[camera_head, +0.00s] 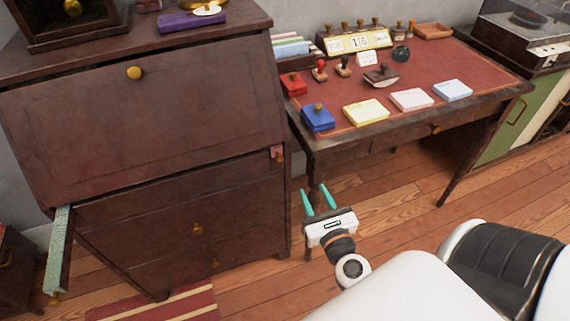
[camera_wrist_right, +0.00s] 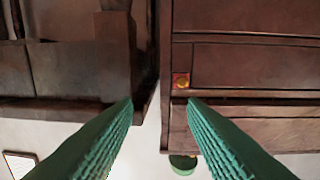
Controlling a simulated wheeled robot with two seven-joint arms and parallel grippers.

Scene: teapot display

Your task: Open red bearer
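The red bearer (camera_head: 275,153) is a small red end with a brass knob at the right side of the dark wooden secretary (camera_head: 140,110), below its closed slanted lid. It looks flush with the front. It also shows as a red square with a yellow knob in the right wrist view (camera_wrist_right: 181,81), above and between the fingers. My right gripper (camera_head: 316,192) is open and empty, to the right of and below the red bearer in the head view, apart from it. My left gripper is not in view.
A green bearer (camera_head: 57,250) sticks out at the secretary's left. A desk (camera_head: 460,62) with stamps and paper pads stands to the right, close to the secretary. Drawers with brass knobs (camera_head: 197,229) lie below. The wooden floor (camera_head: 400,235) before the desk is clear.

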